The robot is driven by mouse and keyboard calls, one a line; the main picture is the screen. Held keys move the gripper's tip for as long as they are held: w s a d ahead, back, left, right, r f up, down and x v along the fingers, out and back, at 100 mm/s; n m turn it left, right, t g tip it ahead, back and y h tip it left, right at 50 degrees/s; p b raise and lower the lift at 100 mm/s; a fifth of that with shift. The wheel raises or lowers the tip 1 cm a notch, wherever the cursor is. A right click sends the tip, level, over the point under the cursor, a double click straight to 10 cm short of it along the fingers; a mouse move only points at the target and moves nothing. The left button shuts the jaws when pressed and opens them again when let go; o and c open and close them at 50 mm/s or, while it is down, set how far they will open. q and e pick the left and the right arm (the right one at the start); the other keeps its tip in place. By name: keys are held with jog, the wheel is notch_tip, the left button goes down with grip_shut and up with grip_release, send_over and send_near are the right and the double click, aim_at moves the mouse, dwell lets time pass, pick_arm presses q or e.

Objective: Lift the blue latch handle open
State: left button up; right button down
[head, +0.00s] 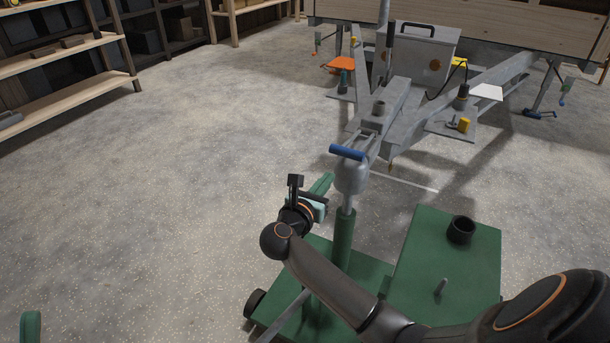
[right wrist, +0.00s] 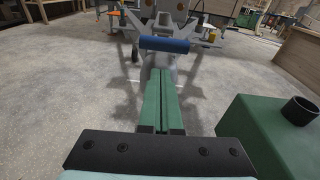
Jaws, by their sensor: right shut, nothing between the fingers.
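The blue latch handle (head: 347,152) is a short bar lying crosswise on top of the grey coupler head (head: 352,178) at the front of the trailer drawbar. In the right wrist view the blue handle (right wrist: 164,45) lies level, just beyond the fingertips. My right gripper (head: 325,180) is shut and empty, with its green fingers pressed together. It is a little below and left of the handle, apart from it. In the right wrist view the fingers (right wrist: 161,85) point toward the coupler. A green piece (head: 30,326) at the bottom left may be part of my left gripper; too little shows.
The coupler sits over a green post (head: 342,240) on a green wheeled unit (head: 425,235) with a black cup (head: 461,230). The trailer's grey box (head: 424,55) stands behind. Wooden shelves (head: 65,88) are at the left. The floor left of the coupler is clear.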

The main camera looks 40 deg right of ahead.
pick_arm(q)
jog(key=shift+s+r+m+h, duration=0.15)
jog(key=shift+s+m+h, duration=0.1)
jog(key=shift+m+h, duration=0.05)
pick_arm(e)
jog(key=shift+f+m, duration=0.3)
jog(key=shift+d, duration=0.1)
jog(key=b+x, duration=0.2)
jog(key=x, duration=0.7)
jog(key=shift+w+d+f, duration=0.1)
jog(key=shift+d+f, duration=0.1)
jog(key=shift+d, duration=0.2)
pick_arm(q)
notch_tip(320, 180, down, 2)
jog(key=shift+d+f, duration=0.15)
jog(key=shift+f, duration=0.1)
pick_arm(e)
jog(key=shift+w+r, duration=0.1)
